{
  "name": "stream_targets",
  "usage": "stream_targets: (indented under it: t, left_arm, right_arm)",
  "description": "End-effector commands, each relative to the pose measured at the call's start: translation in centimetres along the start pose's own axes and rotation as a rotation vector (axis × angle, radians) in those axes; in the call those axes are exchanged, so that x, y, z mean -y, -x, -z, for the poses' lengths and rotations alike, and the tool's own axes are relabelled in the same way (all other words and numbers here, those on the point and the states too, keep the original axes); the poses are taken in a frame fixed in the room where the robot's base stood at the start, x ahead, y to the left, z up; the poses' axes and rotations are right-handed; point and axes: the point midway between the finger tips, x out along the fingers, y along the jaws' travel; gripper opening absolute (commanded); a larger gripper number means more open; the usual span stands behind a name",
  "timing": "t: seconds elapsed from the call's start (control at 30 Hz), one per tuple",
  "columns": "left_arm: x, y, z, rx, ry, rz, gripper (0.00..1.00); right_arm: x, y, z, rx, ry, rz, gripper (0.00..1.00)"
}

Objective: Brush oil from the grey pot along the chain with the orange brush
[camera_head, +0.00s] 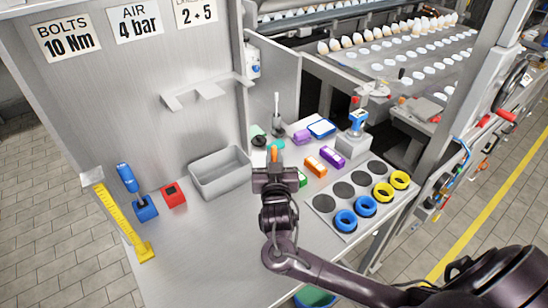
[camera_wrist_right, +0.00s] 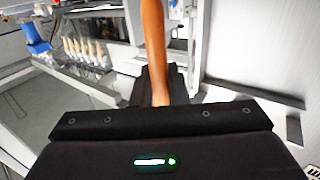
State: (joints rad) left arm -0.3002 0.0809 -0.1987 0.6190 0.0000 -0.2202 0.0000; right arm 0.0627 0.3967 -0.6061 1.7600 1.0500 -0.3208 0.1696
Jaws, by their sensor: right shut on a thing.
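My right gripper (camera_head: 275,172) is above the steel worktop, to the right of the grey bin. It is shut on the orange brush (camera_head: 275,154), whose handle rises from the jaws. In the right wrist view the orange handle (camera_wrist_right: 153,45) stands up between the dark fingers (camera_wrist_right: 158,88); the bristles are not visible. I cannot pick out the grey pot for certain; small dark and green items behind the gripper are partly hidden. I cannot make out the chain. My left gripper is not in view.
A grey bin (camera_head: 222,188) stands left of the gripper. Right of it are orange (camera_head: 316,167) and purple (camera_head: 332,156) blocks and a plate (camera_head: 325,203) with blue and yellow rings. The front worktop is clear.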

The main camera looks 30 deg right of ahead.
Motion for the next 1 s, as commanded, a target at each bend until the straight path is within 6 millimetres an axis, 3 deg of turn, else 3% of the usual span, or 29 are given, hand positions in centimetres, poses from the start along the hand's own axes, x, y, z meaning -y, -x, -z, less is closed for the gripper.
stream_targets:
  t: [1.0]
  left_arm:
    - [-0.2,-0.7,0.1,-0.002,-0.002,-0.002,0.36]
  right_arm:
    - [0.0,0.0,-1.1,0.0,0.0,0.0,0.0]
